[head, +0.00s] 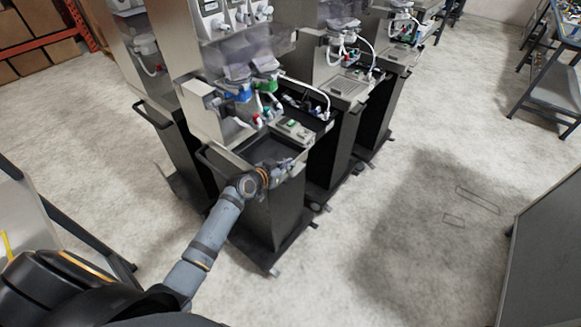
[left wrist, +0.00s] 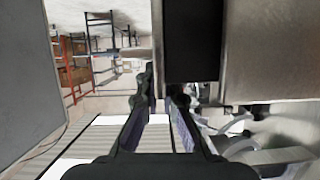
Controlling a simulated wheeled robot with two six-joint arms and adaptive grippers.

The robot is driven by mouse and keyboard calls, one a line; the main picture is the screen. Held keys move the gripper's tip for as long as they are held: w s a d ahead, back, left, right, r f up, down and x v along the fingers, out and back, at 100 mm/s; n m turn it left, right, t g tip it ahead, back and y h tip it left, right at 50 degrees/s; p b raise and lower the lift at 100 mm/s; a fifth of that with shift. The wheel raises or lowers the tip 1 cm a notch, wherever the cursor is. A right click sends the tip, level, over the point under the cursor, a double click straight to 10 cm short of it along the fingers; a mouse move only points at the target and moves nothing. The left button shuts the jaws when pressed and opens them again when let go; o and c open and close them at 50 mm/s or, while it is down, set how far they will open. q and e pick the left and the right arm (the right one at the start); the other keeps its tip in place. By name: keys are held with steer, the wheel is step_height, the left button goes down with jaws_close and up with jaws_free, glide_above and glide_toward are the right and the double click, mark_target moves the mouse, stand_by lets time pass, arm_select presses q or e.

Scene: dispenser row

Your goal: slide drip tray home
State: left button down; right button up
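A dark, shallow drip tray (head: 268,149) with a pale metal rim sits at the top front of the nearest dispenser cabinet (head: 268,212). My left gripper (head: 286,164) is over the tray's front right corner, its fingers pointing right. In the left wrist view its two fingers (left wrist: 164,90) stand apart, with a thin pale edge between the tips. I cannot tell whether they touch that edge. The gripper and wrist hide part of the tray's front. How far the tray sits out from the cabinet is hard to tell. My right gripper is not in view.
More dispensers (head: 345,85) stand in a row behind to the right. A blue-framed bench (head: 553,95) is at far right. The floor in front is clear.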

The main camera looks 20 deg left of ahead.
arm_select(q)
steer(key=shift+w+a+b, duration=0.3)
steer(key=shift+a+b, duration=0.3)
steer(key=shift+a, duration=0.3)
steer(key=c, duration=1.4)
jaws_free()
steer(key=shift+r, duration=0.1)
steer(key=shift+c, duration=0.2)
steer(key=shift+s, duration=0.1)
steer(key=v, duration=1.1)
steer(key=shift+s, duration=0.4)
steer(key=shift+r, duration=0.15)
